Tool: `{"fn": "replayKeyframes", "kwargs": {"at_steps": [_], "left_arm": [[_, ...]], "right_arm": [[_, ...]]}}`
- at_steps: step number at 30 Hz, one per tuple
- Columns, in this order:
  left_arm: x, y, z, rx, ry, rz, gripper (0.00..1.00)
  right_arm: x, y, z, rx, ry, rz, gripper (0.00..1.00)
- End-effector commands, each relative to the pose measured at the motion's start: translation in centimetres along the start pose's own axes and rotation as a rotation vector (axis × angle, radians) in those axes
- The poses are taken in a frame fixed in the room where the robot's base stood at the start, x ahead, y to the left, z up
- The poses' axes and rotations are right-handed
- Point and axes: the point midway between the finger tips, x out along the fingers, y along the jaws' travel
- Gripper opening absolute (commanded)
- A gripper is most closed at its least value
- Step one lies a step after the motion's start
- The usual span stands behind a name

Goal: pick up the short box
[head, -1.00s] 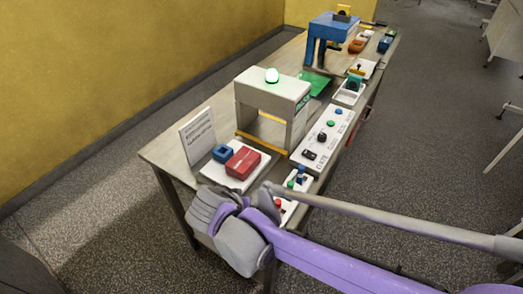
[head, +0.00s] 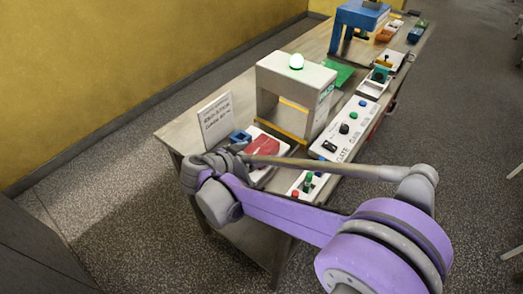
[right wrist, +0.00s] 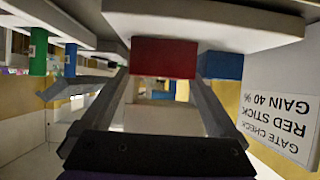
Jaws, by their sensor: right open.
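A red box (head: 263,145) and a smaller-looking blue box (head: 240,135) sit side by side on a white plate (head: 258,175) at the near end of the table. I cannot tell for sure which is the short box. My right gripper (head: 238,156) is at the plate's near side, partly covering the plate and the boxes. The right wrist view is upside down; there my right gripper (right wrist: 161,82) is open and empty, with the red box (right wrist: 163,57) ahead between its fingertips. The blue box (right wrist: 220,65) is beside it, past the right-hand finger. My left gripper is not in view.
A sign (head: 214,119) stands behind the boxes. A control panel (head: 345,128) and a small button box (head: 308,185) line the table's right side, close to my right arm.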

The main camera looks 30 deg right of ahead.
Motion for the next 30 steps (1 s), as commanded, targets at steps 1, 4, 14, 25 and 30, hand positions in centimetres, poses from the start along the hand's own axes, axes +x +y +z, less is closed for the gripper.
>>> {"fn": "replayKeyframes", "kwargs": {"at_steps": [1, 4, 14, 25, 30], "left_arm": [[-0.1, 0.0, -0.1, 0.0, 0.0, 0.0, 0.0], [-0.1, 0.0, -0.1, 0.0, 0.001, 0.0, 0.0], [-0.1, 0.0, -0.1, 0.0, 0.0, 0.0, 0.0], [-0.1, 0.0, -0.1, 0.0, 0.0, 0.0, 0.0], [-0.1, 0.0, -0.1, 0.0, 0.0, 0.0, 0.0]], "right_arm": [[0.9, 0.0, -0.2, 0.002, 0.001, 0.004, 0.95], [2.5, 0.0, -0.3, 0.002, 0.0, 0.004, 0.95], [4.3, -0.1, -0.2, 0.0, -0.001, 0.0, 0.95], [4.2, -0.1, -0.2, 0.0, -0.001, 0.0, 0.45], [4.2, -0.1, -0.3, 0.0, -0.001, 0.0, 0.23]]}}
